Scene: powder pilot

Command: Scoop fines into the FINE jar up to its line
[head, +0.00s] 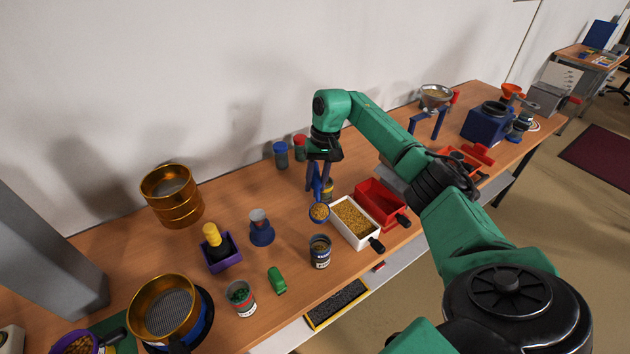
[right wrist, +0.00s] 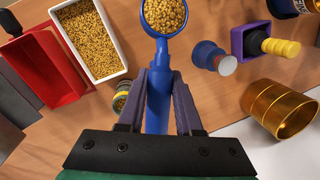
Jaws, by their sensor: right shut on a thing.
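My right gripper (head: 318,178) is shut on the handle of a blue scoop (head: 317,194). The scoop's bowl, heaped with golden grains (right wrist: 165,14), is held beside the near-left side of a white tray (head: 374,238) of similar golden grains. The tray also shows at the left of the right wrist view (right wrist: 113,74). A jar with a dark blue label (head: 320,257) stands in front of the scoop; its wording and line are too small to read. Another jar (head: 241,305) with green contents stands nearer left. My left gripper is out of view.
A red tray (head: 366,190) stands right of the white tray. A small jar (head: 328,188) stands behind the scoop. A blue cone-shaped object (head: 262,232), purple holder (head: 222,262), green object (head: 276,281) and brass sieves (head: 172,205) stand left. Some bare tabletop lies between them.

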